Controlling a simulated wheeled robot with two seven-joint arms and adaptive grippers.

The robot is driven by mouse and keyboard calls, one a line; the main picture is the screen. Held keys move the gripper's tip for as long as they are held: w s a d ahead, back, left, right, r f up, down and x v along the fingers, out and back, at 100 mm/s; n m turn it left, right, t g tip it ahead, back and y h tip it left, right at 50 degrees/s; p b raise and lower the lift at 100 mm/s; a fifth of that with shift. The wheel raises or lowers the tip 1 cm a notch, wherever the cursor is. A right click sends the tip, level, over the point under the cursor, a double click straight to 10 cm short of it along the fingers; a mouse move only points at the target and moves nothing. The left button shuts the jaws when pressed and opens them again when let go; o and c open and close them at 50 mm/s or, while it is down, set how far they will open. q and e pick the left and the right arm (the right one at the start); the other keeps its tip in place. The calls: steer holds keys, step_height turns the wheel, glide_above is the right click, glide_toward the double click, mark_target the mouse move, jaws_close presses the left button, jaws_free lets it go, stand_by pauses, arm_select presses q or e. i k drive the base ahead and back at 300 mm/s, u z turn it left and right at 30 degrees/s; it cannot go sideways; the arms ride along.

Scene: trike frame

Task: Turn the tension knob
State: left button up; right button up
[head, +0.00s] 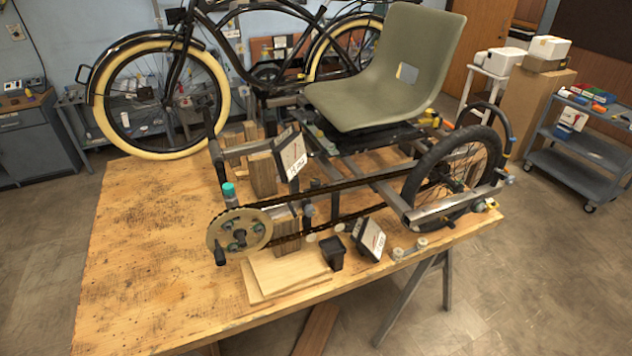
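No part clearly labelled as the tension knob stands out. A small teal-capped cylinder (228,190) stands upright just above the chainring (240,231); I cannot tell whether it is the knob. The trike frame (420,211) rests on the wooden table with an olive-green seat (385,72) on top. A long chain (345,207) runs from the chainring toward the black-tyred wheel (431,170) at the right. Neither of my grippers is in the head view.
The wooden table (130,270) is bare at its left front. Thin boards (285,272), a black cup (332,253) and a small tilted box (369,239) lie near the front edge. Wooden blocks (262,172) stand under the frame. A black bicycle (190,90) is behind.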

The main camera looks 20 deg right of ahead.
mark_target(315, 183)
steer(key=k, duration=0.5)
steer(key=z, duration=0.7)
steer(key=i, duration=0.85)
steer(key=u, duration=1.5)
